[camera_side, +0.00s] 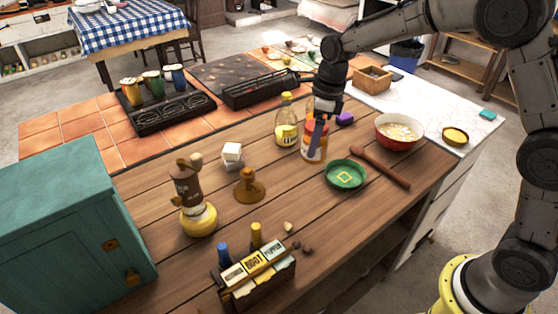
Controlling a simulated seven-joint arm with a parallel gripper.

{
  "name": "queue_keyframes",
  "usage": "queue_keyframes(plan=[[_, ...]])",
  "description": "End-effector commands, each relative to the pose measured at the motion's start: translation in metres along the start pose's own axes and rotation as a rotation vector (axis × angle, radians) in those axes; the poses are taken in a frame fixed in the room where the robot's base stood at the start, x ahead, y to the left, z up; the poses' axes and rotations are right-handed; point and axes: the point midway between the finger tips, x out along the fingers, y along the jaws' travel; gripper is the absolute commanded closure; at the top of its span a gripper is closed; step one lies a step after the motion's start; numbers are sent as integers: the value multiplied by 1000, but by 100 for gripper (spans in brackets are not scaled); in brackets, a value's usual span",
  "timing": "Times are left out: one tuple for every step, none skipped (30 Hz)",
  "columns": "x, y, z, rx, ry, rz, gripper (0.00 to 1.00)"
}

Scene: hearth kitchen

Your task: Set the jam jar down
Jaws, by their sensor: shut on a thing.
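I cannot tell whether the jar's base touches the wood. The far finger is hidden behind the jar.
A yellow-labelled bottle (287,130) stands just left of the jar. A green bowl (345,184), a wooden spoon (385,168) and a red bowl (400,145) are to the right. The wood (300,205) in front of the jar is clear.

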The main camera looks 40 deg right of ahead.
Motion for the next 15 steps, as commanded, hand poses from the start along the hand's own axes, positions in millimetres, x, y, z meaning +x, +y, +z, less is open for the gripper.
queue_keyframes(plan=[[6, -7, 8, -1, -1, -1, 100], [9, -11, 13, -2, -2, -1, 100], [14, -16, 19, -2, -2, -1, 100], [17, -19, 23, -3, -2, -1, 100], [21, -23, 27, -3, -1, -1, 100], [25, -28, 33, -3, -1, 0, 100], [28, -31, 37, -3, -2, -1, 100], [31, -35, 41, -3, -2, -1, 100], [36, -40, 47, -3, -2, -1, 100], [39, -43, 51, -3, -3, -2, 100], [42, -46, 55, -3, -2, -1, 100], [52, -50, 57, -3, 0, 1, 100], [58, -52, 60, -3, 0, 0, 100], [63, -55, 63, -3, -1, 0, 100], [70, -58, 66, -4, -1, 0, 100]])
